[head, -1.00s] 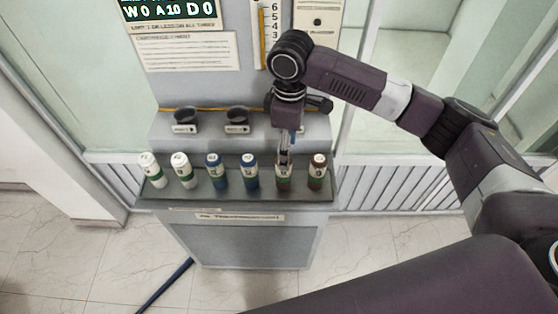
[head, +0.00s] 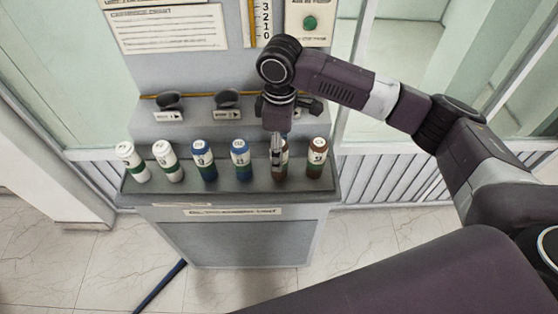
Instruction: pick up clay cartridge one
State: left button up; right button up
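Two brown cartridges with pale tops stand at the right end of a row on the grey shelf (head: 225,196). The rightmost brown cartridge (head: 317,160) is in clear view. The other brown cartridge (head: 281,172) stands to its left, partly hidden by my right gripper (head: 276,155). The gripper points down from above, with its fingers at this cartridge's upper part. I cannot tell whether the fingers are closed on it. I cannot read which label says one. My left gripper is not in view.
Two white-and-green cartridges (head: 133,163) and two blue ones (head: 204,162) stand upright to the left on the same shelf. A panel with a green button (head: 310,23) is above.

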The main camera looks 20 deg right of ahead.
jog(key=f+p, duration=0.1)
jog(key=f, duration=0.2)
jog(key=f+p, duration=0.1)
jog(key=f, duration=0.2)
jog(key=shift+s+a+f+p, duration=0.2)
jog(key=shift+p, duration=0.1)
jog(key=shift+f, duration=0.2)
jog(key=c, duration=1.4)
